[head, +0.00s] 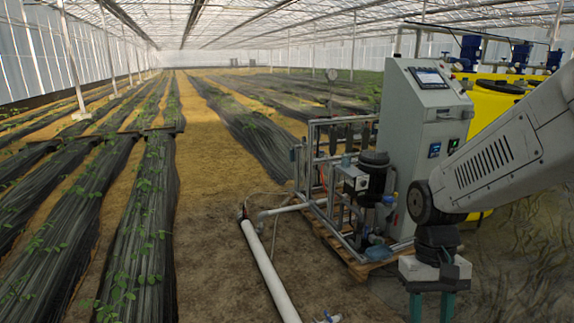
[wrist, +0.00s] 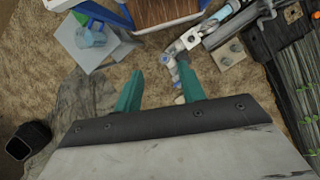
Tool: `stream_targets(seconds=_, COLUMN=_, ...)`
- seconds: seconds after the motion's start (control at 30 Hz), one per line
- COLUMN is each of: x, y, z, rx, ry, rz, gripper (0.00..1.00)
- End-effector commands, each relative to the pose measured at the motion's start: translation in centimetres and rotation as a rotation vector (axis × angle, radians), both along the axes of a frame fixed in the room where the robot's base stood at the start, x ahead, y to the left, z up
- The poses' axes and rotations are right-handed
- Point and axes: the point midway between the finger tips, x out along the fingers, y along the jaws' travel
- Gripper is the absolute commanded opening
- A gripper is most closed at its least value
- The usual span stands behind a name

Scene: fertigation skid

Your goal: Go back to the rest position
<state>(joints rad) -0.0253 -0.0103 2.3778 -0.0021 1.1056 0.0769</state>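My gripper (head: 432,308) hangs at the lower right of the head view, pointing down, its tips cut off by the lower edge. In the wrist view its two teal fingers (wrist: 158,92) stand apart with bare ground between and beyond them. Nothing is held. The fertigation skid with its grey control cabinet (head: 420,130) stands behind the gripper on a wooden pallet (head: 340,246).
A white pipe (head: 268,270) runs along the ground left of the skid. Yellow tanks (head: 492,105) with blue pumps stand behind my arm. Planted beds (head: 140,235) fill the left. A dark container (wrist: 28,140) lies at the wrist view's left.

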Motion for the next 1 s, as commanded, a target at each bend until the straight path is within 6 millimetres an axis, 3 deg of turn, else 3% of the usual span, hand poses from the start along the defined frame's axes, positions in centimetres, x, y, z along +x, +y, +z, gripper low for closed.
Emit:
stream_targets(seconds=0.2, x=-4.4, y=-0.3, z=4.6, rx=0.017, ry=-0.082, rz=0.047, gripper=0.4)
stream_targets(seconds=0.5, x=-9.5, y=-0.6, z=8.8, rx=0.019, ry=-0.246, rz=0.06, gripper=0.4)
stream_targets(seconds=0.8, x=-11.4, y=-0.8, z=11.7, rx=0.014, ry=-0.421, rz=0.052, gripper=0.4)
stream_targets(seconds=1.0, x=-11.6, y=-0.8, z=12.1, rx=0.012, ry=-0.445, rz=0.05, gripper=0.4)
